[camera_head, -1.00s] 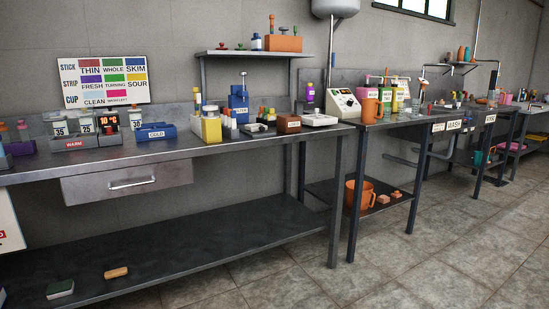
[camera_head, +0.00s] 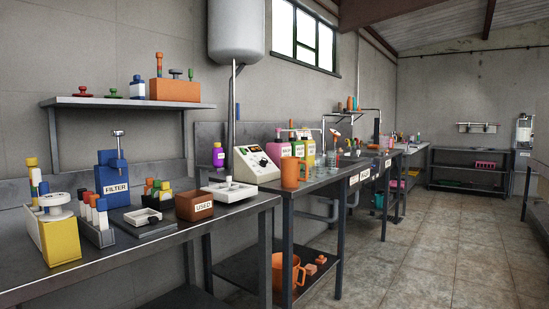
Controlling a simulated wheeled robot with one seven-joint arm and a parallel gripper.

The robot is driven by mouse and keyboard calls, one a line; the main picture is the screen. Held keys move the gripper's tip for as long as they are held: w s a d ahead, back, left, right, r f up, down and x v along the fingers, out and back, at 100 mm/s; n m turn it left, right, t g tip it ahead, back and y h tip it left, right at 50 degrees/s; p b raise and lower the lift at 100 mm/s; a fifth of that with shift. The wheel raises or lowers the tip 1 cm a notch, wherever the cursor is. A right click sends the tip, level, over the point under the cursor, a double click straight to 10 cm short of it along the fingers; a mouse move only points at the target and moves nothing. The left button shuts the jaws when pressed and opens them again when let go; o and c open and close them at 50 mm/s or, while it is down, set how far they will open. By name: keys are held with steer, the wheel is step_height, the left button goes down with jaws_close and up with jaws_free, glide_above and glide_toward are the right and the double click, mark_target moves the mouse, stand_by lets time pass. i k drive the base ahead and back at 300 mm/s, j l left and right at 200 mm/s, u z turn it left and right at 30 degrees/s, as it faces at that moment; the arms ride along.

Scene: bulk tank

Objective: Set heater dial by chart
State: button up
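A cream box (camera_head: 255,165) with a sloped front panel stands on the middle bench, behind an orange jug. Its panel carries a small dark display and small knobs or buttons, too small to read; I cannot tell whether one of them is the heater dial. A white water tank (camera_head: 236,32) hangs on the wall above, with a pipe running down from it. No chart shows in this view. My gripper is not in view.
The near bench (camera_head: 150,238) holds a blue FILTER unit (camera_head: 113,178), a yellow-and-white holder (camera_head: 58,238), a brown USED box (camera_head: 194,205) and a white tray (camera_head: 230,190). The orange jug (camera_head: 292,173) stands near the middle bench's front. Open tiled floor (camera_head: 425,245) lies to the right.

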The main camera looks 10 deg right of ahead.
mark_target(263, 161)
steer(key=i+l, duration=2.05)
steer(key=i, duration=0.25)
